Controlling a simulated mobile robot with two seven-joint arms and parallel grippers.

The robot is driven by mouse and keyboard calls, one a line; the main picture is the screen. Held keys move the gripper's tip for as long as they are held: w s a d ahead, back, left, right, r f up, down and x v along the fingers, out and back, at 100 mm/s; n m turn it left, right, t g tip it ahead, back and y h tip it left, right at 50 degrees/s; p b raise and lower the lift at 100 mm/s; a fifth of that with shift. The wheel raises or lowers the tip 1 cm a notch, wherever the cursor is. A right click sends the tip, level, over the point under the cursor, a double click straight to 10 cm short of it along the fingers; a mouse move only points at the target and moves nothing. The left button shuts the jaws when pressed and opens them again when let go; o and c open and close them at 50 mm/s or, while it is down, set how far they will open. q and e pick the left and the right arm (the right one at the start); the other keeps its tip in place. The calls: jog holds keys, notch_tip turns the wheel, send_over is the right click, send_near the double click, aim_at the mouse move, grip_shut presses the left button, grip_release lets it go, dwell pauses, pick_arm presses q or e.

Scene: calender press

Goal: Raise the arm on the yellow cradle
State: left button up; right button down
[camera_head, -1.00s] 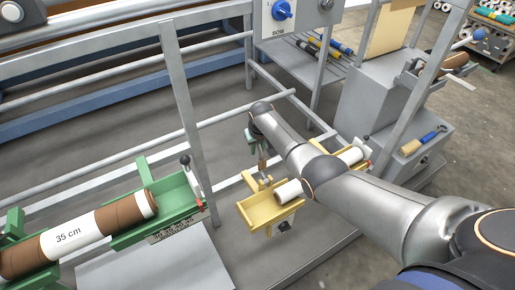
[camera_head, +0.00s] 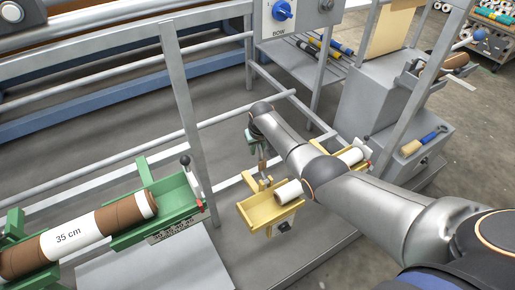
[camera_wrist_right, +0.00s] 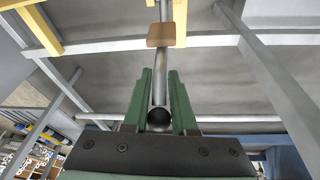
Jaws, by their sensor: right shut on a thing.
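The yellow cradle (camera_head: 260,212) stands low in the middle of the head view and holds a white roll (camera_head: 289,191). My right arm crosses in front of it and hides part of it and the roll. My right gripper (camera_head: 257,150) points down behind the cradle. In the right wrist view its green fingers (camera_wrist_right: 160,78) are shut on a grey metal bar (camera_wrist_right: 163,62), with a round end between the fingers. A tan block (camera_wrist_right: 161,34) sits across this bar. My left gripper is out of view.
A green cradle (camera_head: 190,196) with a brown roll marked 35 cm (camera_head: 70,237) lies to the left. Grey frame posts (camera_head: 185,105) and rails stand around the work area. A grey cabinet (camera_head: 372,100) and a tool shelf (camera_head: 310,62) stand behind.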

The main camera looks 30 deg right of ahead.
jog(key=shift+s+f, duration=0.4)
jog(key=shift+f, duration=0.05)
jog(key=c, duration=1.1)
grip_release()
jog(key=o, duration=0.3)
jog(key=shift+w+r, duration=0.2)
jog(key=shift+w, duration=0.05)
jog(key=p+v, duration=0.3)
jog(key=v, duration=0.1)
jog(key=shift+w, duration=0.15)
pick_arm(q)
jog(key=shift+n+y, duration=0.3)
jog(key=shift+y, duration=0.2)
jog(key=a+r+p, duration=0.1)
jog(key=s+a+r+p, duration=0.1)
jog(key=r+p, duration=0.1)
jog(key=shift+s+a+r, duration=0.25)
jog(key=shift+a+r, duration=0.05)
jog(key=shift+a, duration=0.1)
pick_arm(e)
jog(key=v, duration=0.8)
jog(key=shift+a+r, duration=0.1)
jog(key=shift+r, duration=0.1)
